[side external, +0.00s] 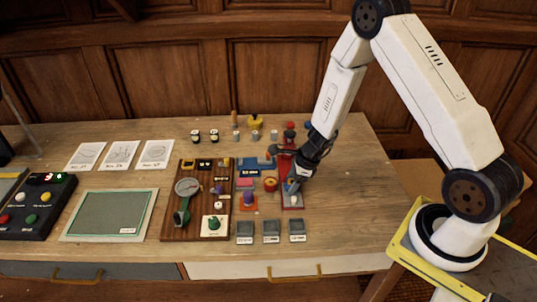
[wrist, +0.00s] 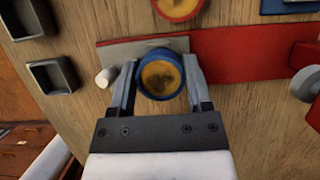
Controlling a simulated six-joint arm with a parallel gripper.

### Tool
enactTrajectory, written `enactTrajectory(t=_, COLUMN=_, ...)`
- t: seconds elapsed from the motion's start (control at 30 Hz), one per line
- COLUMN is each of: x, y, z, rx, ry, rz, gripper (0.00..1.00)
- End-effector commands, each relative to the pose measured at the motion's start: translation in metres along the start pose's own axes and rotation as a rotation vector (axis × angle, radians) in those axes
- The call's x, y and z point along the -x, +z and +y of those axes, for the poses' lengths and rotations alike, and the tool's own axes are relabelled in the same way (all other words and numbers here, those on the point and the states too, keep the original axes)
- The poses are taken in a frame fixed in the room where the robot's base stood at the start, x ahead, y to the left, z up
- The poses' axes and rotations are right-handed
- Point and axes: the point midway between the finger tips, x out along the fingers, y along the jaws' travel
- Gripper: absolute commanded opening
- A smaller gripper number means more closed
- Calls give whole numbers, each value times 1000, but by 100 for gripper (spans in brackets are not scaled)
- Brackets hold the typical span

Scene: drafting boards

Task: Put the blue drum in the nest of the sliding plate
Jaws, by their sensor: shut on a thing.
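The blue drum (wrist: 160,75) has a round blue rim and an amber top. My gripper (wrist: 158,82) is shut on it, with one finger on each side, in the wrist view. In the side view my gripper (side external: 292,187) is low over the near part of the red base (side external: 285,165), and it largely hides the drum. A grey plate (wrist: 118,53), which looks like the sliding plate, lies at the left end of the red base (wrist: 245,52) in the wrist view. A pale peg (wrist: 105,79) stands beside it. The drum overlaps the plate in view; its nest and the drum's underside are hidden.
A red-rimmed drum (wrist: 178,5) lies close by. A grey round knob (wrist: 304,83) is at the red base's other end. Open dark trays (side external: 271,231) stand in front. A wooden instrument board (side external: 190,220) is left; the table's right side is clear.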

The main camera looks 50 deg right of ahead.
Motion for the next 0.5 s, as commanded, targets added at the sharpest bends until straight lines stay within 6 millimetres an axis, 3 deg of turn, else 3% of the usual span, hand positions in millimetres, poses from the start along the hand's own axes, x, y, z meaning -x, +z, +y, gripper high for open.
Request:
enactTrajectory(t=0.33, x=-2, y=0, z=0, rx=1, ry=-1, rz=0, gripper=0)
enactTrajectory(t=0.37, x=-2, y=0, z=0, rx=1, ry=-1, rz=0, gripper=70)
enactTrajectory(t=0.47, x=-2, y=0, z=0, rx=1, ry=0, rz=0, gripper=100)
enactTrajectory(t=0.5, x=-2, y=0, z=0, rx=1, ry=0, rz=0, gripper=100)
